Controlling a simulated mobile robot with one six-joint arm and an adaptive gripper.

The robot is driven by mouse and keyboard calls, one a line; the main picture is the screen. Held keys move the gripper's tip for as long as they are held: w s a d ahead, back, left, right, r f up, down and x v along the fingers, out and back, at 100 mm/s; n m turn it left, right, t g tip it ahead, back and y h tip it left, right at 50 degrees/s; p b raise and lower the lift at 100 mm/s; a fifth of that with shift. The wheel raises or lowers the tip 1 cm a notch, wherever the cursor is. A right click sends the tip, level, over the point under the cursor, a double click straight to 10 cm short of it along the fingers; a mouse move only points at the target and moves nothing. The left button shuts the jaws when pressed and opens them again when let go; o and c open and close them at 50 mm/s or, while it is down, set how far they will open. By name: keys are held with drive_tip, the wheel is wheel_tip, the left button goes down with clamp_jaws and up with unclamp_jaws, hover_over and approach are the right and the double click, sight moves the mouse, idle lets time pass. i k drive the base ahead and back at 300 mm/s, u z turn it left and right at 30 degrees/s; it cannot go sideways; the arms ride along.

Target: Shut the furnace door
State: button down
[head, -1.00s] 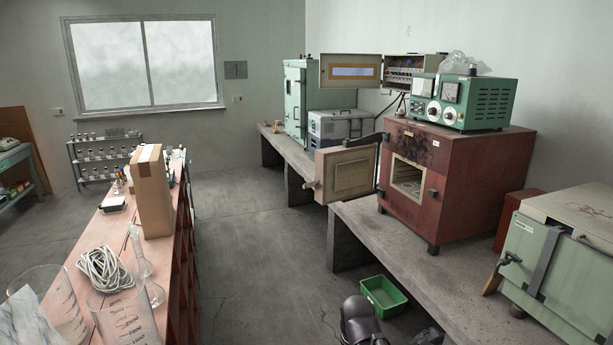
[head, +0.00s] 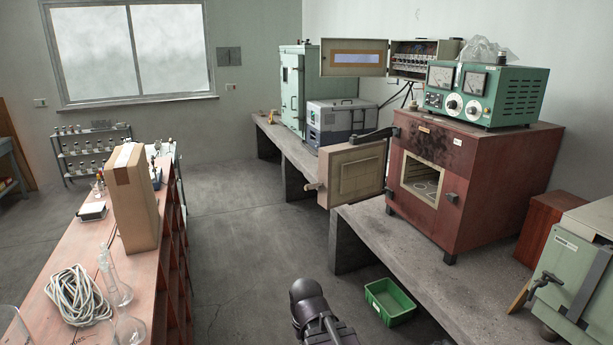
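The red-brown furnace (head: 490,185) stands on the concrete bench at the right in the head view. Its door (head: 354,172) is swung wide open to the left, its pale inner face showing, with a handle at its left edge. The square chamber opening (head: 421,180) is uncovered, and some round marks show on its floor. A dark part of my own arm shows at the bottom middle, well in front of and below the door. My gripper cannot be made out in this view.
The concrete bench (head: 400,255) runs along the right wall. A green meter box (head: 487,93) sits on the furnace. A green tray (head: 389,301) lies on the floor by the bench. A wooden bench (head: 130,285) with a cardboard box (head: 133,200) stands left. The floor between is clear.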

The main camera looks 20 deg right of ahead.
sight(354, 171)
drive_tip(key=z, duration=0.15)
drive_tip(key=i, duration=1.45)
drive_tip(key=z, duration=0.3)
